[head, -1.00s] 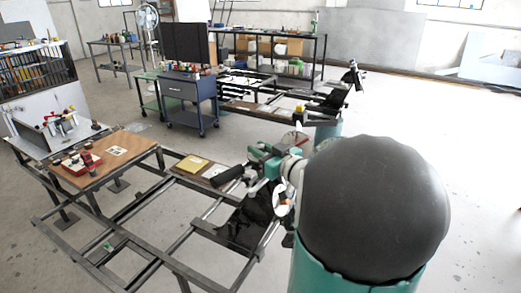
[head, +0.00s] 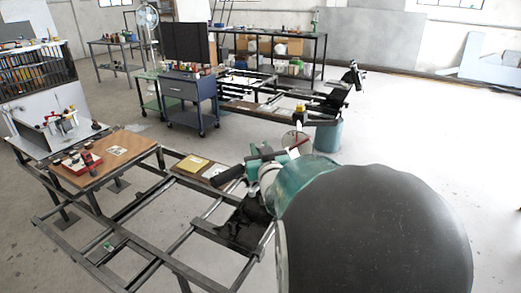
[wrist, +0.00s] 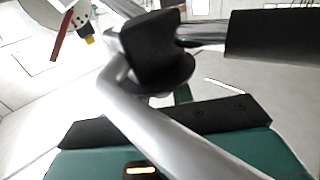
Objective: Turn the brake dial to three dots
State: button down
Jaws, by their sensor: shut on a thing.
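In the wrist view a black knob-like part (wrist: 152,48) with a round flange sits beside a bent silver bar. My gripper (wrist: 160,82) is shut there, apparently on the brake dial, but its fingertips and the grip are hard to make out. A small white face with black dots (wrist: 80,16) and a yellow tip shows at upper left, beside a red strip (wrist: 61,38). Which dot setting is selected cannot be told. In the head view a pale disc (head: 290,140) with red on it stands beyond the green mechanism; my arm hides the gripper.
A black cylinder (head: 228,176) juts left from the mechanism above a dark frame (head: 190,232). A brown board (head: 120,150) with a red tray (head: 82,164) lies left. A blue cart (head: 190,102) stands behind. Floor at right is clear.

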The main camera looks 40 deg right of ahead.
jog(key=shift+d, duration=0.1)
jog(key=c, duration=1.3)
grip_release()
jog(key=shift+w, duration=0.1)
jog(key=shift+o, duration=0.2)
